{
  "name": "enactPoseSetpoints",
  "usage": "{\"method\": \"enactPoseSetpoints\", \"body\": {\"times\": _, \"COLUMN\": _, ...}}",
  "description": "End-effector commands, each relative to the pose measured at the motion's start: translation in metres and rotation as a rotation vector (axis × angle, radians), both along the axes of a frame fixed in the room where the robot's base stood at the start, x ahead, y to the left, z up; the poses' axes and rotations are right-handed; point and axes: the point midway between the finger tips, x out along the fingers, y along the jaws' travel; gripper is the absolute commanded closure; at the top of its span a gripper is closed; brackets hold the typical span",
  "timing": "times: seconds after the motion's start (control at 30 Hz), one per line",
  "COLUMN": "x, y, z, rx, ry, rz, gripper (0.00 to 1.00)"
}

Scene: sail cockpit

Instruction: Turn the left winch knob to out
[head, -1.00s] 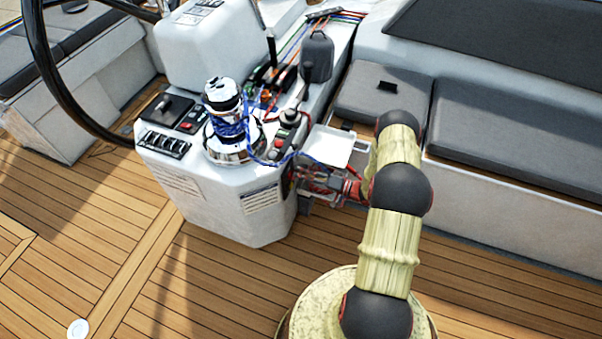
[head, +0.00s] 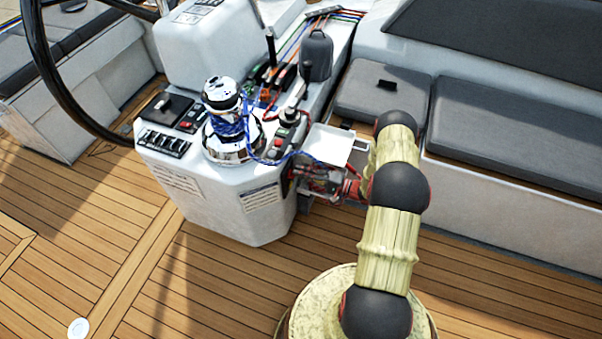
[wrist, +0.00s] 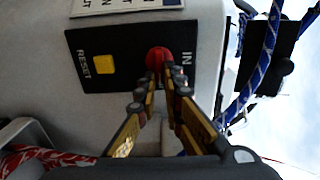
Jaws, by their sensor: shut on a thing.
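The red winch knob (wrist: 157,56) sits on a black panel (wrist: 112,78) on the console's side, in the wrist view. The panel has the word IN at the knob's right and a yellow RESET button (wrist: 104,64) at the left. My gripper (wrist: 164,76) is shut on the knob, one finger on either side, covering its lower part. The panel below the knob is partly hidden by the fingers. In the head view my gripper (head: 312,180) is at the right side of the white console; the knob cannot be made out there.
A chrome winch (head: 228,135) with blue rope stands on the console (head: 215,205). A white tray-like flap (head: 330,143) is just above my gripper. Blue rope (wrist: 262,65) hangs at the right in the wrist view. Grey cushioned benches (head: 515,130) lie to the right. The teak floor in front is clear.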

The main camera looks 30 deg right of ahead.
Motion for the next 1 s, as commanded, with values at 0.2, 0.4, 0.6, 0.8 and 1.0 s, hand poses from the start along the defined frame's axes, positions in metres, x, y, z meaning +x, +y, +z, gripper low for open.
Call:
{"method": "enactPoseSetpoints", "body": {"times": 0.2, "x": 0.0002, "y": -0.001, "z": -0.001, "rx": -0.001, "ry": 0.002, "rz": -0.003, "gripper": 1.0}}
{"method": "enactPoseSetpoints", "body": {"times": 0.4, "x": 0.0, "y": -0.0007, "z": -0.001, "rx": -0.001, "ry": 0.002, "rz": -0.002, "gripper": 0.83}}
{"method": "enactPoseSetpoints", "body": {"times": 0.6, "x": 0.0, "y": -0.0003, "z": -0.0006, "rx": -0.001, "ry": 0.001, "rz": -0.001, "gripper": 0.73}}
{"method": "enactPoseSetpoints", "body": {"times": 0.8, "x": 0.0, "y": -0.0001, "z": -0.0003, "rx": -0.001, "ry": 0.001, "rz": -0.001, "gripper": 0.73}}
{"method": "enactPoseSetpoints", "body": {"times": 1.0, "x": -0.0069, "y": -0.0063, "z": -0.0003, "rx": 0.0, "ry": 0.0, "rz": -0.003, "gripper": 0.73}}
